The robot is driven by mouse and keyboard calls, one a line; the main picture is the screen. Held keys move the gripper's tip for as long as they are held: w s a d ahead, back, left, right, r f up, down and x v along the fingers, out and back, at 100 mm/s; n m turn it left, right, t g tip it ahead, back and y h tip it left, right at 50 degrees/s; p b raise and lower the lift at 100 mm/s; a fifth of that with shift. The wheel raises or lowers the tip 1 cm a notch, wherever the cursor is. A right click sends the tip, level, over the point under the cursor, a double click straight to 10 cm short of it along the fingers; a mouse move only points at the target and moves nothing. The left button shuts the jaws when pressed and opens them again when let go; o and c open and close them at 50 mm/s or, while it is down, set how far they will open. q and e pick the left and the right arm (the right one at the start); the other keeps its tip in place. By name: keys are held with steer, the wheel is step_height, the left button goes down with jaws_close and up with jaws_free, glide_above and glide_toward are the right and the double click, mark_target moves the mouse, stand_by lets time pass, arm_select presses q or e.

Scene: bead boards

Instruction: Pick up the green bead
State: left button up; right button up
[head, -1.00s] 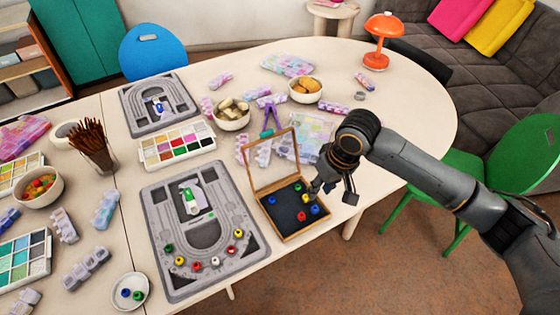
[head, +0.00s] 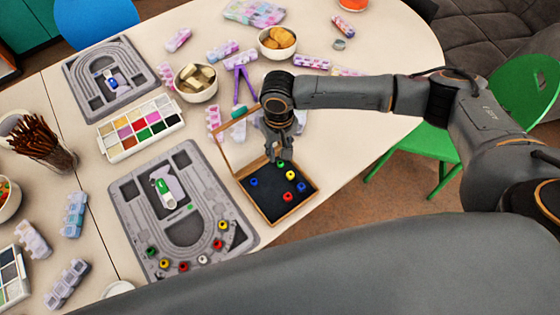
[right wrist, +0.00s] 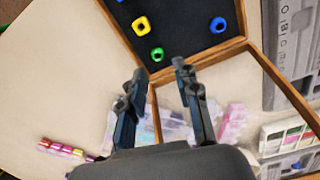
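A green bead (head: 281,164) lies in the dark tray of an open wooden box (head: 291,211), near its hinged side. My right gripper (head: 275,156) is just above it at that side of the box. In the right wrist view, the green bead (right wrist: 157,54) shows just beyond and between the two fingertips of the right gripper (right wrist: 158,70). The fingers are apart with nothing between them. My left gripper is not in view.
A yellow bead (head: 290,175), a red bead (head: 288,197) and blue beads (head: 301,187) share the box. The box's raised lid (head: 220,152) stands close to my gripper. A grey bead board (head: 125,200) with several beads lies left of the box.

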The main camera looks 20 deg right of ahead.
mark_target(281, 161)
steer(key=shift+s+d+f+p, duration=0.1)
steer(key=shift+f+p, duration=0.1)
steer(key=shift+f, duration=0.35)
steer(key=shift+s+d+f+p, duration=0.1)
steer(key=shift+f+p, duration=0.05)
steer(key=shift+f, duration=0.4)
step_height(281, 161, down, 2)
steer(key=shift+f, duration=0.7)
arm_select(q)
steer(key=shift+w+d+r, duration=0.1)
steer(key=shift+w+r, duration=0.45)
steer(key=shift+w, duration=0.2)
arm_select(e)
steer(key=c, duration=0.5)
